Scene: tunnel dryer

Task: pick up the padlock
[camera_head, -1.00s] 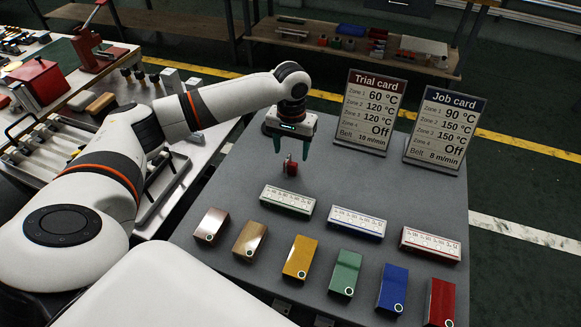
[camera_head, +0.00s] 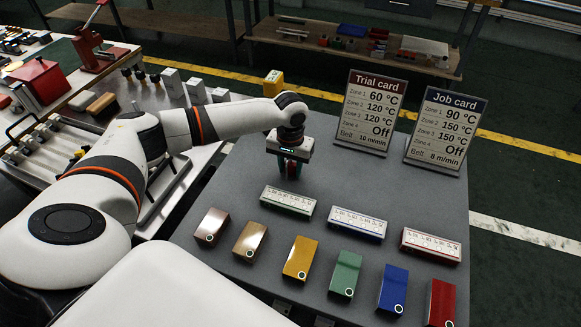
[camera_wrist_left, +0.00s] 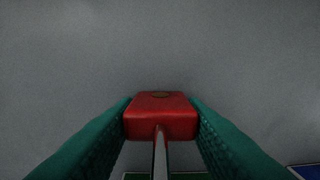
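The padlock (camera_head: 292,169) is small and red, low over the grey table top near its far left part. My left gripper (camera_head: 291,171) points down with its green fingers on either side of it. In the left wrist view, the red padlock body (camera_wrist_left: 161,115) sits between the two fingers (camera_wrist_left: 161,122), which appear to touch both its sides. Its grey shackle (camera_wrist_left: 160,155) points toward the bottom of that view. I cannot tell whether the padlock still touches the table. My right gripper is not in view.
Three pale scale strips (camera_head: 357,223) and a row of several coloured blocks (camera_head: 300,258) lie nearer on the grey table (camera_head: 235,190). The Trial card (camera_head: 368,112) and Job card (camera_head: 441,130) stand at the back right. A crowded bench (camera_head: 205,150) is on the left.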

